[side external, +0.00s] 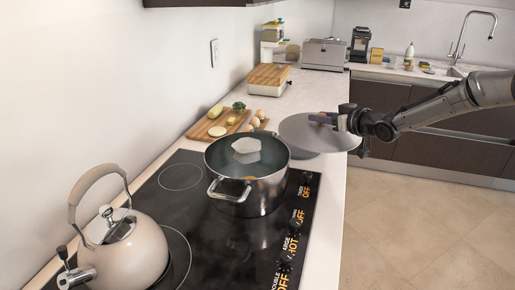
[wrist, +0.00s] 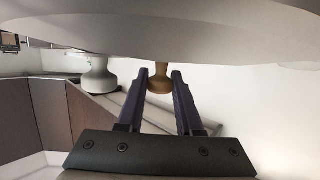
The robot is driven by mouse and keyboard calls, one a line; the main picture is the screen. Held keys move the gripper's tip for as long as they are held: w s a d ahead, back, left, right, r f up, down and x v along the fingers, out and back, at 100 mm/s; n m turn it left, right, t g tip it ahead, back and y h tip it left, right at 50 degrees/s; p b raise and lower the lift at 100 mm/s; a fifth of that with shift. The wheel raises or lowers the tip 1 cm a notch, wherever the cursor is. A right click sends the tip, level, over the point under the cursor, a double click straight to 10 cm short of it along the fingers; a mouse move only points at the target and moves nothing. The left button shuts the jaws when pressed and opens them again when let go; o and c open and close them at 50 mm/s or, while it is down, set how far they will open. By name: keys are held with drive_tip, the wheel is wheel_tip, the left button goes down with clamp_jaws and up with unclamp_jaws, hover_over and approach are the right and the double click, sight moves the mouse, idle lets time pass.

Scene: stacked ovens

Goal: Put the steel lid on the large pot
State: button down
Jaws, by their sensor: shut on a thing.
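The large steel pot (side external: 265,196) stands on the black cooktop, open on top. It holds bluish liquid with a pale chunk and a small orange piece in it. The steel lid (side external: 300,132) is held in the air to the right of the pot, its left edge close to the pot's right rim in the picture. My gripper (side external: 325,119) is shut on the lid at its handle. In the wrist view, the pale lid (wrist: 160,30) fills the top, and my fingers (wrist: 161,75) reach up to it around a brownish knob (wrist: 160,84). The pot is not recognisable there.
A beige kettle (side external: 135,250) stands on the cooktop (side external: 220,240) at front left. A cutting board (side external: 205,133) with vegetables and eggs lies behind the pot. A toaster (side external: 324,53) and coffee maker (side external: 361,43) stand at the back. The floor is open to the right.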

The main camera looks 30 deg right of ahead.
drive_tip(key=s+a+r+n+g+y, duration=0.1)
drive_tip(key=s+a+r+n+y, duration=0.15)
drive_tip(key=s+a+r, duration=0.5)
drive_tip(key=s+a+r+n+y, duration=0.2)
drive_tip(key=s+a+r+y, duration=0.15)
drive_tip(key=a, duration=0.65)
drive_tip(key=w+a+f+h, duration=0.1)
drive_tip(key=w+a+f, duration=0.3)
drive_tip(key=w+f, duration=0.8)
drive_tip(key=shift+x, duration=1.05)
drive_tip(key=shift+d+f+m, duration=0.2)
drive_tip(key=shift+f+m, duration=0.05)
drive_tip(key=shift+f, duration=0.1)
drive_tip(key=c, duration=0.6)
unclamp_jaws()
drive_tip(key=shift+f, duration=0.1)
drive_tip(key=shift+o, duration=0.2)
